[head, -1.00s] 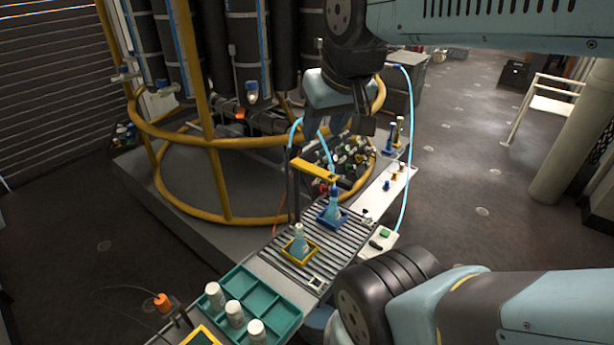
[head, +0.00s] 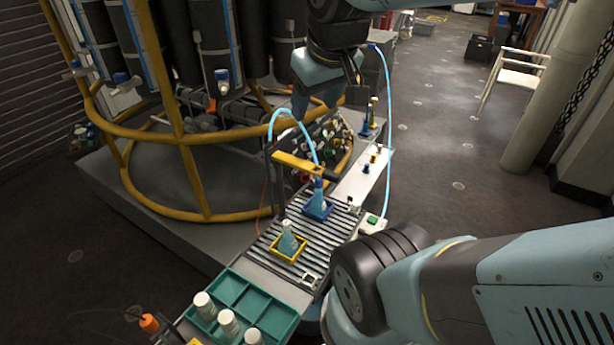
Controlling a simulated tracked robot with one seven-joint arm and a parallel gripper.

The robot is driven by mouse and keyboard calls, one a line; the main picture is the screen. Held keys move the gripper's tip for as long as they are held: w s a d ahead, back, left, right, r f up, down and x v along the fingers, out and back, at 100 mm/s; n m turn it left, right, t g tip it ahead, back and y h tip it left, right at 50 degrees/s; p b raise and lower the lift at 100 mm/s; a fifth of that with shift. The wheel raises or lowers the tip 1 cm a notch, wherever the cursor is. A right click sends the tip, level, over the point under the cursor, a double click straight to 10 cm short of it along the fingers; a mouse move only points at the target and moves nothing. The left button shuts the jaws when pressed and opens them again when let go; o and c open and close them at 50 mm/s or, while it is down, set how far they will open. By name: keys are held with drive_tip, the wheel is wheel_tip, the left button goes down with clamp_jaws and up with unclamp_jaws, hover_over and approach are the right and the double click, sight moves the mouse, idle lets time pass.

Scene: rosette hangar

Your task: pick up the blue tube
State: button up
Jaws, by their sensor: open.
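Small blue pieces stand on the white shelf right of the conveyor: a short blue one (head: 366,169) near its middle, and a taller blue one (head: 365,130) at its far end, beside a dark and yellow upright piece (head: 374,112). A light blue hose (head: 387,120) arches down the shelf's right side, and another (head: 290,113) curves over the conveyor. I cannot tell which of these is the blue tube.
A green tray (head: 268,309) holds white bottles.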

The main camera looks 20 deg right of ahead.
drive_tip(key=w+d+f+n+g+h, duration=0.1)
drive_tip(key=w+d+f+n+g, duration=0.2)
drive_tip(key=w+n, duration=0.35)
drive_tip(key=n+g+y, duration=0.1)
drive_tip(key=n+g, duration=0.1)
drive_tip(key=n, duration=1.6)
hover_over(318, 180)
drive_tip(key=w, duration=0.1)
wheel_tip(318, 180, down, 22)
drive_tip(key=f, duration=0.7)
drive_tip(key=shift+d+f, duration=0.2)
drive_tip(key=shift+f, duration=0.2)
drive_tip(key=shift+s+d+f, duration=0.1)
drive_tip(key=shift+s+f, duration=0.05)
drive_tip(key=shift+f, duration=1.25)
drive_tip(key=shift+s+f, duration=0.1)
drive_tip(key=shift+f, duration=1.25)
clamp_jaws()
drive_tip(key=shift+r, duration=0.1)
